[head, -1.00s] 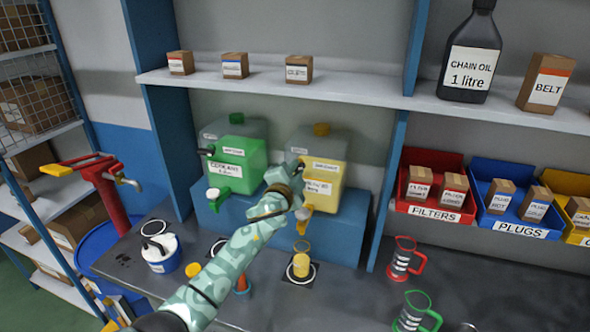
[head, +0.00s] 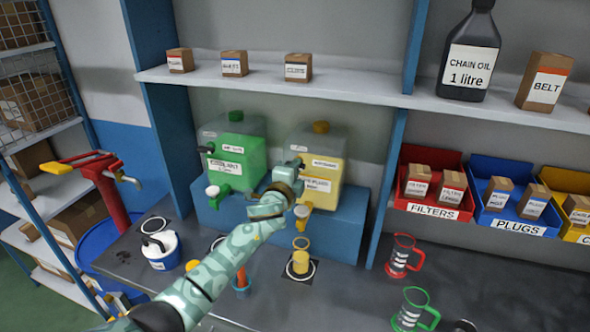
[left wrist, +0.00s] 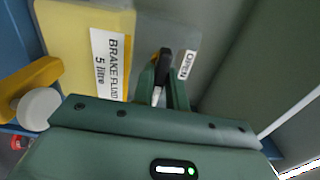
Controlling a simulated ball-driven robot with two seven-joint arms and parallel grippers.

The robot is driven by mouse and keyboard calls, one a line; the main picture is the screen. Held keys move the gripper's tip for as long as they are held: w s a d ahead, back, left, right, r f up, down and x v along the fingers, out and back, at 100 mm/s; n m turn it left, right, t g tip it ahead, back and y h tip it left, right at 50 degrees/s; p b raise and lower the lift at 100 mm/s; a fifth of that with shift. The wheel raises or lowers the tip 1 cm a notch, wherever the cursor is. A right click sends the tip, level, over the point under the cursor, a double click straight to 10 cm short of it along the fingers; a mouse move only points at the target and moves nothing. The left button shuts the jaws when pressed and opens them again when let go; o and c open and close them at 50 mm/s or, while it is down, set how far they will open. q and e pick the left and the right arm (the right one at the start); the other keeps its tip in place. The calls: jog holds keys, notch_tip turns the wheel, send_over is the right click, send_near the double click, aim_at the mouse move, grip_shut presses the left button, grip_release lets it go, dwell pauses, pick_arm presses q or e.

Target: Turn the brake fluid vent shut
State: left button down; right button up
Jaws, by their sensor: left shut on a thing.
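The brake fluid tank (head: 328,172) is a clear tank of yellow fluid on the blue stand, right of a green tank. In the left wrist view its label (left wrist: 110,62) reads brake fluid, 5 litre. The vent (left wrist: 161,70) is a black lever on the tank's upper part, beside a small OPEN tag (left wrist: 187,64). My left gripper (left wrist: 164,88) is shut on the vent lever, its fingers on both sides. In the head view the left gripper (head: 294,170) is at the tank's upper left and hides the vent. My right gripper is not in view.
The green coolant tank (head: 238,150) stands close on the left. A shelf (head: 350,87) runs above. Red and green jugs stand at the right.

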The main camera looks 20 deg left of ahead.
pick_arm(q)
jog(key=shift+f, duration=0.15)
jog(key=c, duration=1.4)
grip_release()
jog(key=shift+c, duration=0.2)
jog(key=s+p, duration=0.1)
jog(key=s, duration=1.5)
jog(key=shift+s+a, duration=0.2)
jog(key=shift+a, duration=0.1)
